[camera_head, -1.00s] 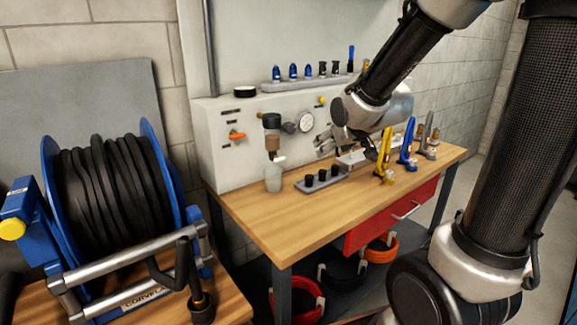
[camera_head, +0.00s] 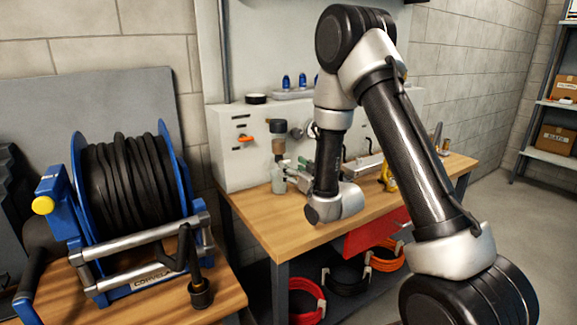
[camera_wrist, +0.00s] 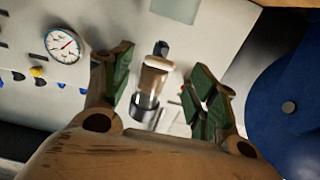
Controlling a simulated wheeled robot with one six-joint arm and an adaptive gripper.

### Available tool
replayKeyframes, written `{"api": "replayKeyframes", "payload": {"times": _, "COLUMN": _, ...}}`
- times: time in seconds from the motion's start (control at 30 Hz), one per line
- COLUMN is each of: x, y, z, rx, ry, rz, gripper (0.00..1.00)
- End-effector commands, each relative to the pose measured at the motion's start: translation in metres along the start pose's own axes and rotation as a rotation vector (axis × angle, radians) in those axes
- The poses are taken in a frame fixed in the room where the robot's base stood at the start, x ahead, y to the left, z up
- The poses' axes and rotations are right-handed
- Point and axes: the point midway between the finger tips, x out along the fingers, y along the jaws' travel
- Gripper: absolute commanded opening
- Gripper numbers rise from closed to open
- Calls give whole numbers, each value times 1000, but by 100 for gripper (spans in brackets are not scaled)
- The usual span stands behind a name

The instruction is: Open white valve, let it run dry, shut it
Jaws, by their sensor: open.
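The filter bowl (camera_head: 278,146) hangs under a black cap on the panel, left of the gauge. Its brown part (camera_wrist: 153,82) lies between my fingers in the wrist view, which looks turned over. The white valve (camera_wrist: 158,64) seems to be the pale piece at the bowl's end; its handle position cannot be told. A clear cup (camera_head: 279,181) stands on the bench below the bowl and partly shows at the wrist view's top edge (camera_wrist: 176,8). My gripper (camera_wrist: 158,66) is open, its green-padded fingers either side of the bowl's end; contact cannot be told.
A pressure gauge (camera_wrist: 62,43) is on the panel, with an orange lever (camera_head: 248,138) left of the bowl. A blue hose reel (camera_head: 125,205) stands left of the bench (camera_head: 265,222). A yellow tool (camera_head: 388,178) is right of my wrist. The bench's front left is clear.

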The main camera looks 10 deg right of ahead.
Motion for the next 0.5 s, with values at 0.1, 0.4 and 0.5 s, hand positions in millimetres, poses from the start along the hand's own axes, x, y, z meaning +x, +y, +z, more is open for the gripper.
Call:
{"api": "replayKeyframes", "payload": {"times": 0.1, "x": 18, "y": 0, "z": 0, "rx": -1, "ry": 1, "rz": 0, "gripper": 59}}
{"api": "replayKeyframes", "payload": {"times": 0.4, "x": 34, "y": 0, "z": 0, "rx": 0, "ry": -1, "rz": 1, "gripper": 59}}
{"api": "replayKeyframes", "payload": {"times": 0.5, "x": 33, "y": 0, "z": 0, "rx": 0, "ry": -1, "rz": 1, "gripper": 59}}
